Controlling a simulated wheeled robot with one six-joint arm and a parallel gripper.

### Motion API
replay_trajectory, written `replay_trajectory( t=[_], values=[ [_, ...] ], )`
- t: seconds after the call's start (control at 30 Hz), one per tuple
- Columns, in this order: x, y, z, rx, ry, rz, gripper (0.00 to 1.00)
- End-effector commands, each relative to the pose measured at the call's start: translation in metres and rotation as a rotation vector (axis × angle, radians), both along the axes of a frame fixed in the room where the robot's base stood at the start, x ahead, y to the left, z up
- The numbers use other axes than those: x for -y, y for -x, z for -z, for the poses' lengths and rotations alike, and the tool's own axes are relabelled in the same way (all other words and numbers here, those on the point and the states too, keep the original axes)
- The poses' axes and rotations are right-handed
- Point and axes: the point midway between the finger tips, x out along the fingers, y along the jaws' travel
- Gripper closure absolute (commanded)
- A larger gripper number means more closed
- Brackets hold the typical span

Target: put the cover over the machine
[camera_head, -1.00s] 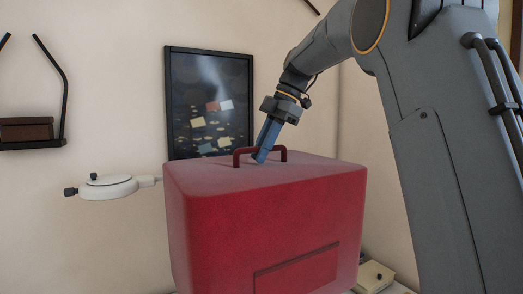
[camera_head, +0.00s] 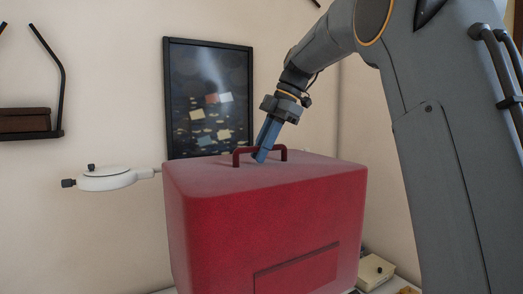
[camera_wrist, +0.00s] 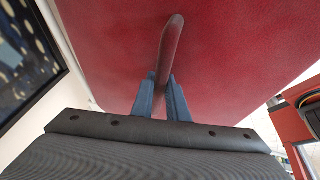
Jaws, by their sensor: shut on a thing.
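The cover (camera_head: 265,225) is a large red box with rounded edges, a handle on top and a rectangular panel outlined on its front. It is upright in the head view, with its bottom edge out of frame. My gripper (camera_head: 262,157) comes down from above and is shut on the cover's dark red handle (camera_head: 284,155). In the wrist view, the blue fingers (camera_wrist: 160,97) close around the handle (camera_wrist: 171,45) above the red top. No machine can be made out; whether one is behind or beneath the cover cannot be told.
A cream box (camera_head: 376,270) with a dark knob sits low at the right behind the cover, on a pale surface. A white lamp-like disc (camera_head: 105,179) extends at the left. A framed picture (camera_head: 208,100) and shelf (camera_head: 28,121) are on the wall. An orange-red frame (camera_wrist: 291,135) shows in the wrist view.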

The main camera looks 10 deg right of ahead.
Motion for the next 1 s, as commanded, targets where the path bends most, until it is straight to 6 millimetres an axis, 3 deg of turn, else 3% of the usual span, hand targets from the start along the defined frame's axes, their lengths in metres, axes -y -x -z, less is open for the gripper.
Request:
replay_trajectory(
  t=[0.27,1.0],
  values=[
    [0.000,0.000,0.001,0.001,0.000,-0.001,1.00],
    [0.000,0.000,0.027,0.001,0.000,0.000,1.00]
  ],
)
